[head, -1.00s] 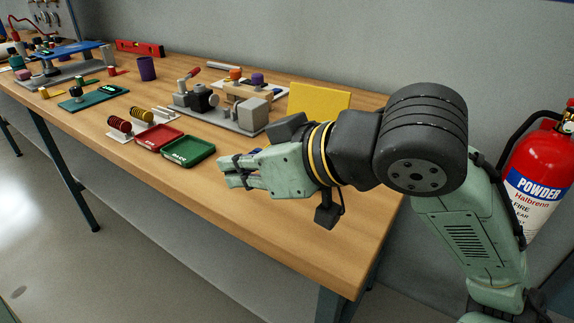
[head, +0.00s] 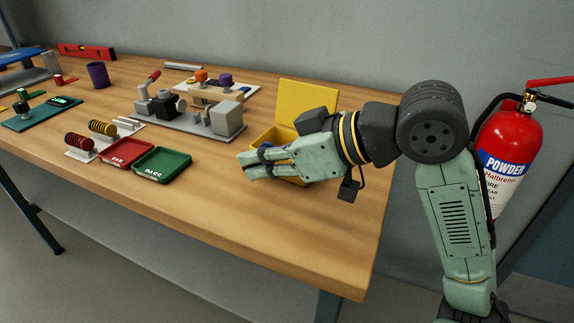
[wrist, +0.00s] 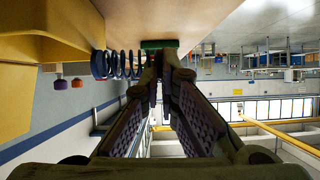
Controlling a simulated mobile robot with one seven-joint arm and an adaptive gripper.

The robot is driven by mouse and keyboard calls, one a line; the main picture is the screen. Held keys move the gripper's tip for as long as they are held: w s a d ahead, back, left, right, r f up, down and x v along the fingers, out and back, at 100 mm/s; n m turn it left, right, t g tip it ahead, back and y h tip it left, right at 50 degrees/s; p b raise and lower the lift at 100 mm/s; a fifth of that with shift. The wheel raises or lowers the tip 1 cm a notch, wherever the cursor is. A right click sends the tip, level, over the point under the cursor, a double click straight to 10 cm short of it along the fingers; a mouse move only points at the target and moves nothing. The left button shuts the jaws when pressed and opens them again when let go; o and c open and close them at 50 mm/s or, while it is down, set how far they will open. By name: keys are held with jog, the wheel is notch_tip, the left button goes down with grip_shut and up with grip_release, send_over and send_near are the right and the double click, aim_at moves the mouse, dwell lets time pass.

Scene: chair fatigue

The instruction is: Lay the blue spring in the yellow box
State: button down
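The blue spring (wrist: 115,64) shows dark blue coils in the wrist view, left of my fingertips and near the yellow box (wrist: 55,28). Its right end meets or passes behind my left finger, so I cannot tell whether it is held. In the head view, the yellow box (head: 261,135) stands open with its lid (head: 305,103) raised, partly hidden behind my gripper (head: 244,166). My fingers point left over the table just in front of the box. In the wrist view, the fingertips (wrist: 162,62) lie close together. The grip between them is unclear.
Red (head: 126,152) and green (head: 162,165) trays lie left of my gripper. A rack with red and yellow springs (head: 103,128) stands beyond them. A grey fixture (head: 190,122) stands behind. The table's front (head: 270,225) is clear. A fire extinguisher (head: 508,135) stands at right.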

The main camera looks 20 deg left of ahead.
aim_at(287, 189)
jog(key=w+d, duration=0.2)
jog(key=w, duration=0.2)
jog(key=shift+d+f, duration=0.25)
jog(key=shift+d, duration=0.15)
jog(key=shift+f+p, duration=0.4)
jog(key=shift+f, duration=1.4)
jog(key=c, duration=1.8)
grip_release()
jog(key=shift+d+r, duration=0.1)
jog(key=b+v, duration=0.1)
jog(key=v, duration=1)
jog(key=shift+d+r, duration=0.2)
jog(key=shift+d, duration=0.15)
